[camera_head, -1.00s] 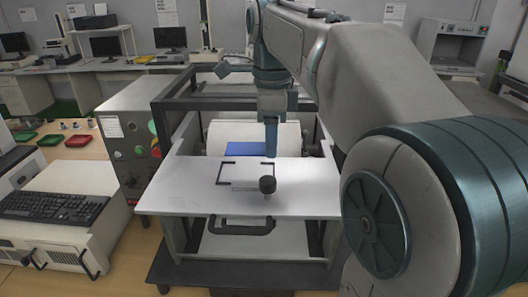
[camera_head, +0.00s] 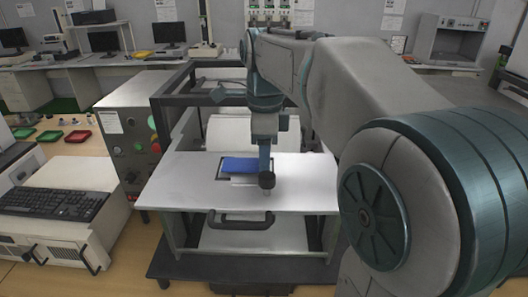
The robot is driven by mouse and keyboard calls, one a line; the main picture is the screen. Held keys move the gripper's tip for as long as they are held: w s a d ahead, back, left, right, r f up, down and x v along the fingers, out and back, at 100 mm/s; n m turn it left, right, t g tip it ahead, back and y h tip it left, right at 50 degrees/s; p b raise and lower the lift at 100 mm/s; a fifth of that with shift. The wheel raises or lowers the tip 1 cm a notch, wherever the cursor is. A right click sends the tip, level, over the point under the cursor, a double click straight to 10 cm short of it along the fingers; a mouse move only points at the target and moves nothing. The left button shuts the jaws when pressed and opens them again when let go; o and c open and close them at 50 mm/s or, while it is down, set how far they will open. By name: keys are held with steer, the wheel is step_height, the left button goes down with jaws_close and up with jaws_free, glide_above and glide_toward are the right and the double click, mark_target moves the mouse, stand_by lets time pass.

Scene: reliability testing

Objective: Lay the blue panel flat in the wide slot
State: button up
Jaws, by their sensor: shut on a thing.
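The blue panel (camera_head: 240,165) is over the white platform (camera_head: 190,195), above the dark-outlined slot (camera_head: 218,172). It covers most of the slot; only parts of the dark outline show at its left and front. I cannot tell whether the panel touches the platform. My gripper (camera_head: 265,172) is shut on the panel at its right end, pointing down.
A dark frame (camera_head: 170,95) surrounds the back of the platform. A control box (camera_head: 125,150) with buttons stands to the left. A black handle (camera_head: 240,222) is on the platform's front. The platform's left and front areas are clear.

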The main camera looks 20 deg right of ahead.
steer(key=shift+f, duration=0.3)
steer(key=o, duration=1)
steer(key=shift+c, duration=0.2)
step_height(320, 180, up, 13)
steer(key=shift+r, duration=0.1)
